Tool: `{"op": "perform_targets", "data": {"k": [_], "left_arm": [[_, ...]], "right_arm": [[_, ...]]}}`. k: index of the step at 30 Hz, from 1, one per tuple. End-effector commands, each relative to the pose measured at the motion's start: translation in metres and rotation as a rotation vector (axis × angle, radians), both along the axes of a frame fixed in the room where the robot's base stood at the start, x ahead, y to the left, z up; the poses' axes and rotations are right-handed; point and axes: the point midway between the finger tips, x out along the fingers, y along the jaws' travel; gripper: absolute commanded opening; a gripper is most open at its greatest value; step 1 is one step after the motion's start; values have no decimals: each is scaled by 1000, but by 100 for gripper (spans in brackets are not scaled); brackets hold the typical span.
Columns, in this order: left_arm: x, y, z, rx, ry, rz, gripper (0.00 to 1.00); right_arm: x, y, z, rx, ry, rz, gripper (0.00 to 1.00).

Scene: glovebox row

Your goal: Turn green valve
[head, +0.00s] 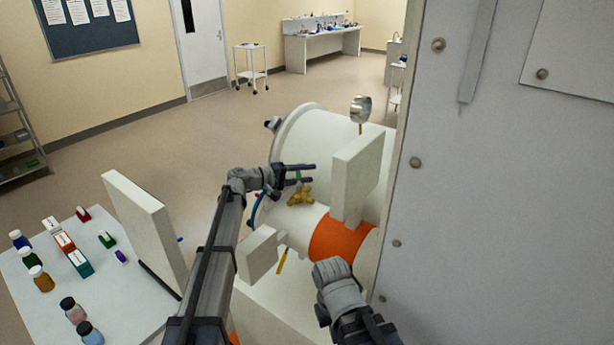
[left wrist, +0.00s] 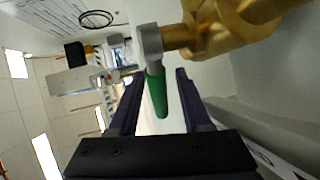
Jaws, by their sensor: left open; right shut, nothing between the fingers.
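The green valve has a green lever handle (left wrist: 156,92) on a grey hub, joined to a brass body (left wrist: 220,28) in the left wrist view. In the head view the brass valve body (head: 300,197) sits on the white cylindrical vessel, and the green handle shows small above it. My left gripper (head: 313,174) is open, with one finger on each side of the green handle. In the left wrist view a gap shows between the handle and each finger (left wrist: 160,78). My right gripper (head: 337,268) is low, in front of the orange band; its fingers are mostly hidden. It is shut and empty.
The white vessel (head: 305,130) carries a gauge (head: 361,108) and an upright white panel (head: 357,180). A large grey panel (head: 500,190) blocks the right side. A white table (head: 110,310) with bottles and small boxes stands at left.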

Motion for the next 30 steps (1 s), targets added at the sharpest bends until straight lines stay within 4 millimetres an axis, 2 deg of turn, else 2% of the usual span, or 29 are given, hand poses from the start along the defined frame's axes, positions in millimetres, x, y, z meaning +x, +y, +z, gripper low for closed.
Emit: {"op": "perform_targets", "data": {"k": [10, 23, 30], "left_arm": [[2, -4, -1, 0, 0, 0, 48], [2, -3, -1, 0, -1, 0, 0], [1, -3, -1, 1, 0, 0, 0]], "right_arm": [[0, 0, -1, 0, 0, 0, 0], [0, 0, -1, 0, 0, 0, 0], [0, 0, -1, 0, 0, 0, 0]]}}
